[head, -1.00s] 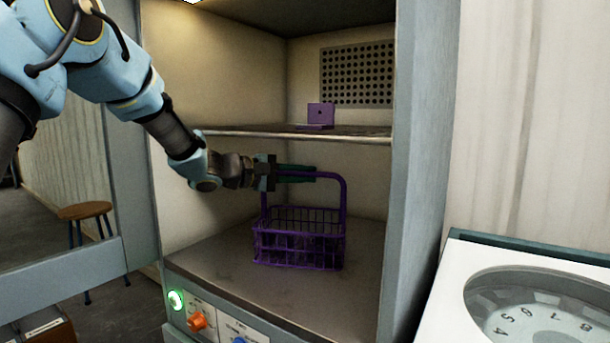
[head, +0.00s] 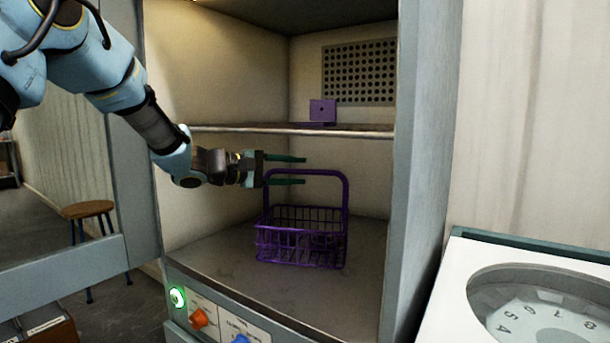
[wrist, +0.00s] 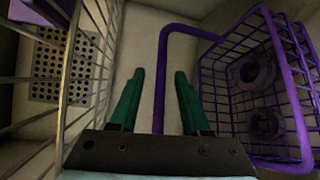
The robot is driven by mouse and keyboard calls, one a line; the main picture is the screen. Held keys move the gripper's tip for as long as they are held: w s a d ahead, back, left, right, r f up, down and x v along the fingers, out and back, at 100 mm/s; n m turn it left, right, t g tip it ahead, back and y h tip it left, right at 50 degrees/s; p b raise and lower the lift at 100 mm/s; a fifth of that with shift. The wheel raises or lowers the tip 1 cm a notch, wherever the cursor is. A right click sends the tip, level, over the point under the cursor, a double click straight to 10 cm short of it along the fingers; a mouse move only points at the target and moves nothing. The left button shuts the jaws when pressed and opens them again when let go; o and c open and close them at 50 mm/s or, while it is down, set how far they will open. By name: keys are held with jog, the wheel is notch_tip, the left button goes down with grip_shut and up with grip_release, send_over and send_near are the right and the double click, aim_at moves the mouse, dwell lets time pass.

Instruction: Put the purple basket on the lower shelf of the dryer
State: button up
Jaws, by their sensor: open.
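The purple basket (head: 301,238) stands upright on the lower shelf (head: 225,257) of the dryer (head: 397,180), its tall handle up. Its handle and wire side also show in the wrist view (wrist: 232,95), with dark round parts inside. My gripper (head: 304,171) is open and empty at the height of the handle's top bar. Its two green fingers are spread, one above the bar and one near or just below it. In the wrist view, the handle passes by the fingers (wrist: 156,90); whether they touch it I cannot tell.
The upper wire shelf (head: 270,130) is just above my gripper and carries a small purple block (head: 322,111). The dryer's right wall is close to the basket. A white machine with a round dial (head: 540,300) stands at right; a stool (head: 88,211) stands at left.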

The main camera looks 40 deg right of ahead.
jog(key=b+v, duration=0.1)
jog(key=v, duration=0.8)
jog(key=a+f+n+t+y, duration=0.15)
jog(key=a+f+y, duration=0.55)
jog(key=a+f, duration=0.85)
jog(key=s+a+f+t+y, duration=0.1)
jog(key=a+f+y, duration=0.2)
jog(key=a, duration=0.6)
jog(key=s+a+f+m+t+y, duration=0.1)
jog(key=a+f+t+y, duration=0.1)
jog(key=a, duration=0.8)
jog(key=s+a+f+t+y, duration=0.1)
jog(key=s+a+f+y, duration=0.1)
jog(key=a, duration=0.8)
jog(key=shift+f+y, duration=0.9)
jog(key=shift+f, duration=0.05)
jog(key=shift+w+a+r+m, duration=0.1)
jog(key=shift+a+m, duration=0.05)
jog(key=shift+m, duration=0.1)
notch_tip(320, 180, up, 8)
jog(key=p, duration=0.8)
jog(key=shift+c, duration=0.3)
